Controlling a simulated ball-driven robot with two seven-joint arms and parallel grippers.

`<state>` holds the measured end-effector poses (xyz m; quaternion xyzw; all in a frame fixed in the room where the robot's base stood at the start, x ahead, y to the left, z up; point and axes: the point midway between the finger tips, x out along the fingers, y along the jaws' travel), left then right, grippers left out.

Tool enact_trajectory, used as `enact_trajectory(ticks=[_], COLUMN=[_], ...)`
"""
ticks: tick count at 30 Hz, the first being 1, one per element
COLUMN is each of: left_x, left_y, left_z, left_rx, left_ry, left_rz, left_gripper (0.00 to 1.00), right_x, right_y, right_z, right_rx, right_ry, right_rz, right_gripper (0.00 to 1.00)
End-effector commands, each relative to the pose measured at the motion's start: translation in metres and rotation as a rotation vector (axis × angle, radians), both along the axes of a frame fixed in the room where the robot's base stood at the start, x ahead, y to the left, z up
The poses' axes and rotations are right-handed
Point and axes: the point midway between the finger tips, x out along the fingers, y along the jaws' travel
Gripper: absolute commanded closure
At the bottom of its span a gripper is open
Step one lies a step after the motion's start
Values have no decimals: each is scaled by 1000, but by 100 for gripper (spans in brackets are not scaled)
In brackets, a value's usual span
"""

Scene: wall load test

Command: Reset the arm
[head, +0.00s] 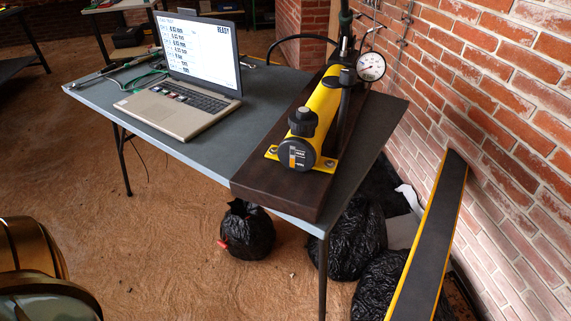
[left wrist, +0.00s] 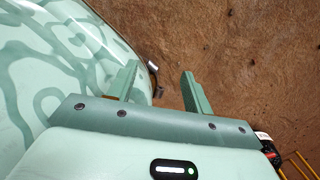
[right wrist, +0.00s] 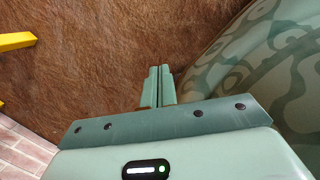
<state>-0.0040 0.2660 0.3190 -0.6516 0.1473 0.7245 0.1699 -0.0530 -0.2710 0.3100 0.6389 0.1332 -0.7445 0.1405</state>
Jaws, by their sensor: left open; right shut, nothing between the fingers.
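My left gripper (left wrist: 158,82) is in the left wrist view, its two green fingers spread wide with nothing between them. It points down over the brown floor, beside the pale green patterned curve of my own body. My right gripper (right wrist: 159,72) is in the right wrist view, its fingers together and empty. It is also over the brown floor, with my body to the right. Neither gripper shows in the head view. A yellow hand pump (head: 315,112) with a black knob and a round gauge (head: 370,67) stands on a dark board (head: 262,178), away from both grippers.
The grey table (head: 230,130) carries an open laptop (head: 190,75) reading READY and some tools. Black bags (head: 247,230) lie under it. A yellow-edged dark plank (head: 430,235) leans at the brick wall (head: 510,90) on the right.

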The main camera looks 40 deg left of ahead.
Motion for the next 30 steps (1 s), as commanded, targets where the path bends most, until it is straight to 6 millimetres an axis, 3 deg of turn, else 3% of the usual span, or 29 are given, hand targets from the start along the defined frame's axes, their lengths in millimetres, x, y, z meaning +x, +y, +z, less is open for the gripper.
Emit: enact_trajectory(ticks=[1, 4, 7, 21, 24, 30], left_x=[-20, -54, -40, -8, -7, -6], left_y=[2, 8, 4, -10, -13, -13], left_z=[-10, -20, 6, 111, 123, 128], left_rx=[-1, -3, -10, -43, -47, -50], left_ry=[29, 68, 22, -92, -100, -104], left_rz=[17, 56, 68, 118, 125, 129], left_gripper=[49, 49, 49, 49, 49, 49], right_x=[-2, -4, 10, 42, 43, 43], right_y=[-1, -3, 0, 15, 17, 19], right_z=[-5, -10, 16, 121, 133, 138], right_rx=[-2, -4, 0, 28, 33, 35], right_ry=[8, 16, -24, -140, -149, -153], right_rz=[3, 9, 0, -54, -63, -67], right_gripper=[100, 100, 100, 100, 100, 100])
